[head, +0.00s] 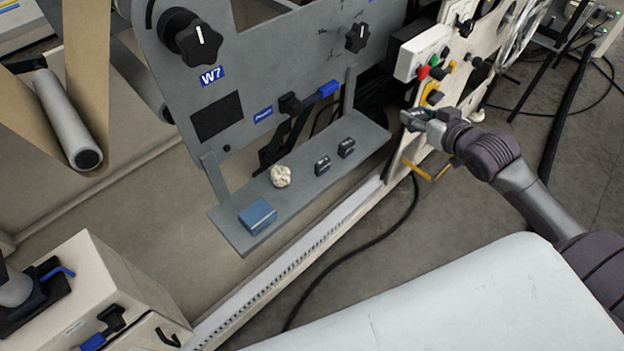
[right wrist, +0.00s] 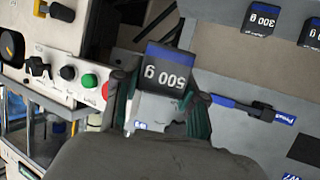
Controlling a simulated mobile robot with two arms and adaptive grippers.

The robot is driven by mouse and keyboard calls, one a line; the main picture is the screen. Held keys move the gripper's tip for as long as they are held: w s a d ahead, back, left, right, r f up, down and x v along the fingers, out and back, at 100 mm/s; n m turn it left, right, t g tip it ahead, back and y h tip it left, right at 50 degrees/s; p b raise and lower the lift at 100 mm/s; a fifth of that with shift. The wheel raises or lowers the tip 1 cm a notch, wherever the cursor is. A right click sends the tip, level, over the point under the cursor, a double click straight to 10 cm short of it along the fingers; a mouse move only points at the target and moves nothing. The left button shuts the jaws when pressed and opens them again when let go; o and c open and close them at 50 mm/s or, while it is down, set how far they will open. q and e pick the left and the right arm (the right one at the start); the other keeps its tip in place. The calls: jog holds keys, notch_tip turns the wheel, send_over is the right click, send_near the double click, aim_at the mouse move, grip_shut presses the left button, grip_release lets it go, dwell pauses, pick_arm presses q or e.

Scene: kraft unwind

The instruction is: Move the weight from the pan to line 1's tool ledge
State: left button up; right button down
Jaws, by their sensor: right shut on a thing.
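In the right wrist view a dark weight marked "500 g" (right wrist: 165,72) sits between the fingers of my right gripper (right wrist: 160,98), which is shut on it. In the head view my right gripper (head: 418,118) is at the right end of the grey ledge (head: 236,228), in front of the button panel. The held weight is hard to make out there. Two small dark weights (head: 322,165) (head: 346,148) stand on the ledge; one shows "300 g" (right wrist: 262,18) in the wrist view. I cannot identify the pan. My left gripper is not in view.
A control box with buttons (head: 424,52) is beside my right gripper. A pale surface (head: 450,305) fills the lower right.

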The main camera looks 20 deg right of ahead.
jog(key=shift+w+f, duration=0.1)
jog(key=shift+w, duration=0.25)
jog(key=b, duration=0.3)
send_over(366, 137)
jog(key=f, duration=0.6)
jog(key=shift+w+f, duration=0.2)
jog(key=shift+f, duration=0.05)
notch_tip(366, 137, down, 4)
jog(key=shift+r+b, duration=0.1)
jog(key=shift+b, duration=0.5)
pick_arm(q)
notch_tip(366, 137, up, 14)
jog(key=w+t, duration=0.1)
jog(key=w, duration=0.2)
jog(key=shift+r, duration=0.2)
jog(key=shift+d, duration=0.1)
pick_arm(e)
jog(key=c, duration=0.7)
grip_release()
jog(key=shift+s+f, duration=0.1)
jog(key=shift+f, duration=0.15)
jog(key=shift+o, duration=0.2)
